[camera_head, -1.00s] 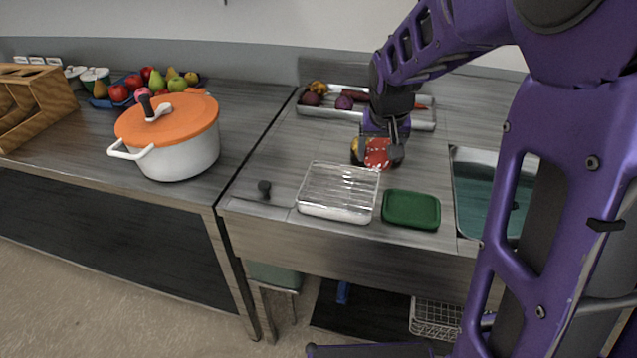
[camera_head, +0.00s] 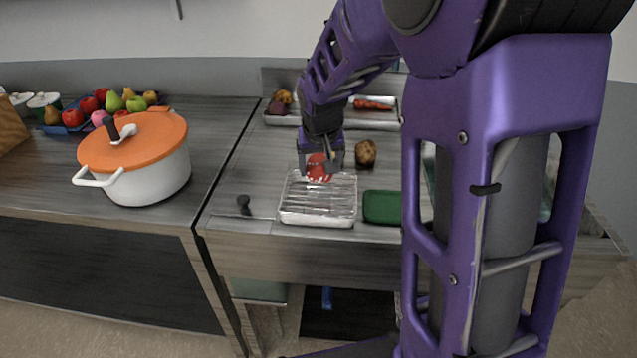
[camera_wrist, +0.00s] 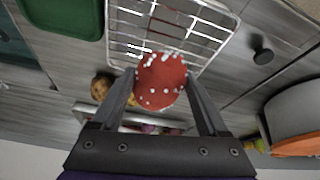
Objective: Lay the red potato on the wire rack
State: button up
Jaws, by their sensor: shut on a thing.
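The red potato (camera_head: 317,168) is red with pale spots. My gripper (camera_head: 320,163) is shut on it, one finger on each side. In the wrist view the potato (camera_wrist: 161,81) sits between the two fingers (camera_wrist: 160,92). The wire rack (camera_head: 318,200) is a silvery grid on a shallow tray near the counter's front edge. The potato is over the rack's back part in the head view. The rack (camera_wrist: 172,28) also lies beyond the potato in the wrist view. I cannot tell whether the potato touches the wires.
A green tray (camera_head: 382,207) stands just right of the rack. A brown potato (camera_head: 366,153) lies behind it. A long metal tray (camera_head: 385,112) with produce is at the back. A white pot with an orange lid (camera_head: 140,165) stands left. A dark knob (camera_head: 244,203) is left of the rack.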

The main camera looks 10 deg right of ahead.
jog(key=shift+f, duration=2.05)
jog(key=shift+f+b, duration=0.1)
jog(key=shift+b, duration=0.2)
jog(key=o, duration=1.4)
jog(key=shift+c, duration=0.2)
jog(key=shift+r, duration=0.4)
jog(key=p+v, duration=0.1)
jog(key=v, duration=1)
jog(key=shift+s+r, duration=0.15)
jog(key=shift+s, duration=0.1)
jog(key=shift+a, duration=0.1)
